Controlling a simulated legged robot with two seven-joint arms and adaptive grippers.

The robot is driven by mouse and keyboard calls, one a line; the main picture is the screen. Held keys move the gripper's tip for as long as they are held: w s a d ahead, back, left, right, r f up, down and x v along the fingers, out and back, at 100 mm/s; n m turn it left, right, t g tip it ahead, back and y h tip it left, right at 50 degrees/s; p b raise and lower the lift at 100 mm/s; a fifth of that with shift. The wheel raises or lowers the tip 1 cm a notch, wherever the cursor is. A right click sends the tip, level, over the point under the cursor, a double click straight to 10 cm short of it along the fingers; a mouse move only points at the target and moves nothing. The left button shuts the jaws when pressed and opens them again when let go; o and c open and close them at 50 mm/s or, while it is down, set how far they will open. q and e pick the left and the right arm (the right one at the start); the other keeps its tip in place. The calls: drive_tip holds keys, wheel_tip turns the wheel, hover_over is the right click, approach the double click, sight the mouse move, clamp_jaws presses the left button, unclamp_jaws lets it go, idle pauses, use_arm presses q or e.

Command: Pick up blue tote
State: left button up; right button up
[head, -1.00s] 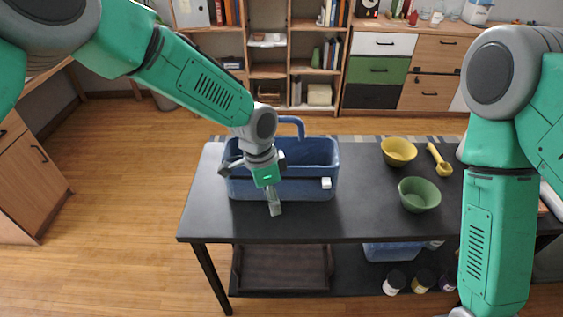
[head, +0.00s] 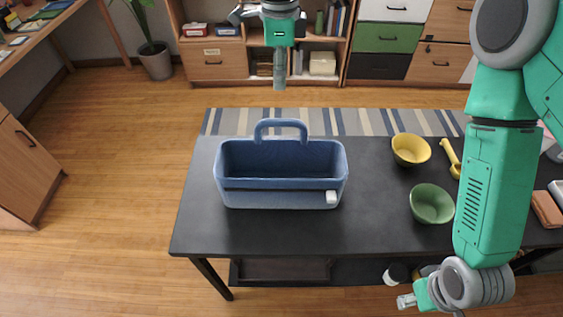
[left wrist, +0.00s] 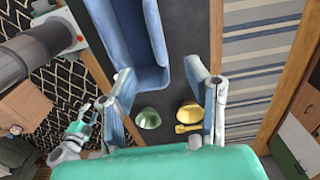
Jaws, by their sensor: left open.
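The blue tote (head: 281,163), with an upright arched handle (head: 280,126) and a small white tag on its front, stands on the left part of the dark table (head: 370,225). In the left wrist view the tote (left wrist: 125,35) shows partly, cut off by the top edge, beyond the fingers. My left gripper (head: 279,82) is high up at the top of the head view, empty, apart from the tote and its handle. Its two fingers (left wrist: 161,75) are spread in the left wrist view. My right gripper (head: 405,301) hangs low by the table's front edge; its jaws are too small to judge.
A yellow bowl (head: 411,150), a green bowl (head: 432,204) and a yellow scoop (head: 451,158) lie right of the tote. A striped rug (head: 365,122) lies behind the table. Shelves and drawers (head: 379,38) line the back. Open floor (head: 110,170) is on the left.

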use_arm(q)
hover_over(281, 119)
wheel_tip(281, 119, down, 7)
drive_tip(key=shift+a+f, duration=0.15)
drive_tip(key=shift+w+f, duration=0.1)
drive_tip(key=shift+f, duration=0.25)
drive_tip(key=f, duration=0.2)
drive_tip(key=f+p, duration=0.1)
drive_tip(key=f, duration=0.1)
drive_tip(key=shift+d+f, duration=0.2)
drive_tip(key=shift+f, duration=0.4)
drive_tip(key=shift+r, duration=0.1)
clamp_jaws()
